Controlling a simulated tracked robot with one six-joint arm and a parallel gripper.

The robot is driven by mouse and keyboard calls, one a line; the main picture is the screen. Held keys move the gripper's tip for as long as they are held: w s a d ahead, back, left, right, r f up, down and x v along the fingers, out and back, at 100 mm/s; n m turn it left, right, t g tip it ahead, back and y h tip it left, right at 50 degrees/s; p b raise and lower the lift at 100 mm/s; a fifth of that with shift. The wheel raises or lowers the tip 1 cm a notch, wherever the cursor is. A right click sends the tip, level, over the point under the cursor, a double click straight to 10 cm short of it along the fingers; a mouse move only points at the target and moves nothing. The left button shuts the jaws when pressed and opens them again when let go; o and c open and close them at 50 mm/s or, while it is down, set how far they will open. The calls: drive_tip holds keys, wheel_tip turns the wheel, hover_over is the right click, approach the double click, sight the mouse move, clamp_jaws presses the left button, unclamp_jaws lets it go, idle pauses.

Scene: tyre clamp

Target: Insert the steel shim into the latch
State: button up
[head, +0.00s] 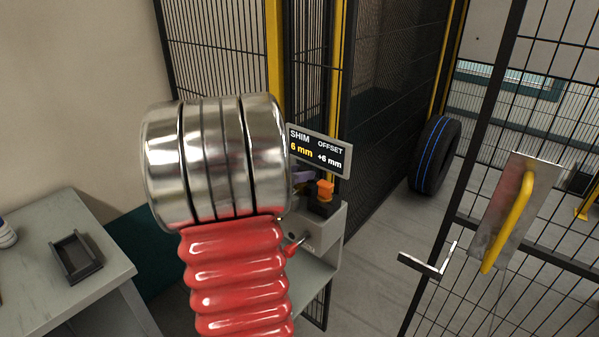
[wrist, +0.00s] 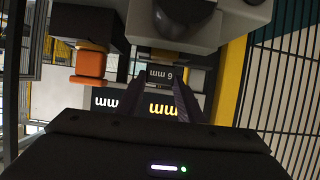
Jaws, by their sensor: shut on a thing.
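In the wrist view my gripper (wrist: 160,92) is shut on the steel shim (wrist: 162,72), a small dark piece marked "6 mm" that reads upside down there. The latch is a grey housing (head: 326,228) in the head view, with a dark top part carrying an orange block (head: 325,189). The orange block also shows at the left in the wrist view (wrist: 89,64). The shim is close to the latch; whether they touch I cannot tell. In the head view my red arm and its metal rings hide most of the gripper and the shim.
Mesh fencing (head: 225,45) with yellow posts stands behind. A mesh door with a yellow handle (head: 508,222) is at right, a tyre (head: 435,154) beyond. A grey bench (head: 40,225) with a dark tray (head: 75,256) is at left.

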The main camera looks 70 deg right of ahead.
drive_tip(key=o, duration=1.2)
drive_tip(key=shift+c, duration=0.2)
drive_tip(key=shift+a+r, duration=0.1)
drive_tip(key=v, duration=1.3)
drive_tip(key=shift+w+a, duration=0.2)
drive_tip(key=shift+a, duration=0.05)
